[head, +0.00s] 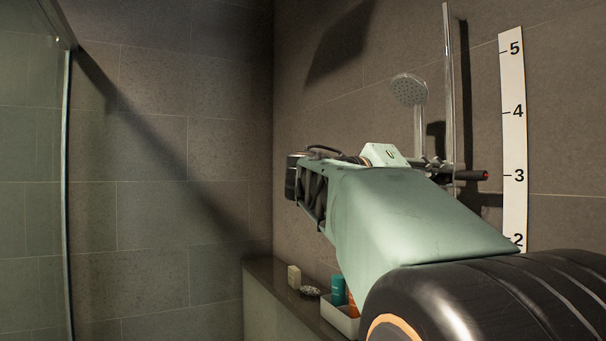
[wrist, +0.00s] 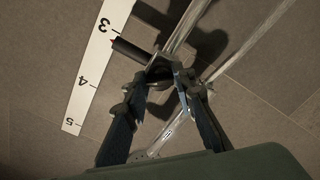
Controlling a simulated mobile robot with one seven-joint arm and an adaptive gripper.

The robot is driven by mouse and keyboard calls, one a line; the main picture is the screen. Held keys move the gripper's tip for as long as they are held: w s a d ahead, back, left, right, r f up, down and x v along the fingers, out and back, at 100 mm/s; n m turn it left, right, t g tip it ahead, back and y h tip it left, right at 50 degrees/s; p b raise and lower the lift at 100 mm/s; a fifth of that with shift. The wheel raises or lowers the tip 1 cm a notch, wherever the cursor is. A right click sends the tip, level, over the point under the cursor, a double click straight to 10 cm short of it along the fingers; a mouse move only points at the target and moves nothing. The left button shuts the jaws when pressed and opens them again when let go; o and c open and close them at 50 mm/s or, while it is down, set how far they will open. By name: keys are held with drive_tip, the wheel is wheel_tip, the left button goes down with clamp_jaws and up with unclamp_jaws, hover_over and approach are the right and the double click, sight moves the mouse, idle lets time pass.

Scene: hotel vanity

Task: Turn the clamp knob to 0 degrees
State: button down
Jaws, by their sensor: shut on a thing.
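The clamp (wrist: 165,62) sits on the chrome riser rail (wrist: 190,25) in the wrist view. A dark knob (wrist: 159,76) lies between the tips of my gripper (wrist: 165,84), which is shut on it. The fingers partly hide the knob, and its angle cannot be read. A dark pointer (wrist: 131,51) extends from the clamp toward the white scale (wrist: 88,75), near the 3. In the head view, the pointer (head: 470,175) has a red tip beside the 3 on the scale (head: 514,140). There my arm covers most of the clamp and gripper.
A shower head (head: 409,89) hangs beside the rail (head: 449,80), above my arm. A ledge (head: 270,271) below holds a soap-like block (head: 294,277), a small dish (head: 310,291) and a white tray (head: 338,318) with bottles. A glass panel (head: 35,170) stands at left.

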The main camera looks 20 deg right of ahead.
drive_tip(key=shift+n+p, duration=2.1)
drive_tip(key=shift+n, duration=3.5)
drive_tip(key=c, duration=1.6)
unclamp_jaws()
wheel_tip(320, 180, up, 10)
drive_tip(key=shift+r, duration=0.2)
drive_tip(key=shift+a, duration=0.15)
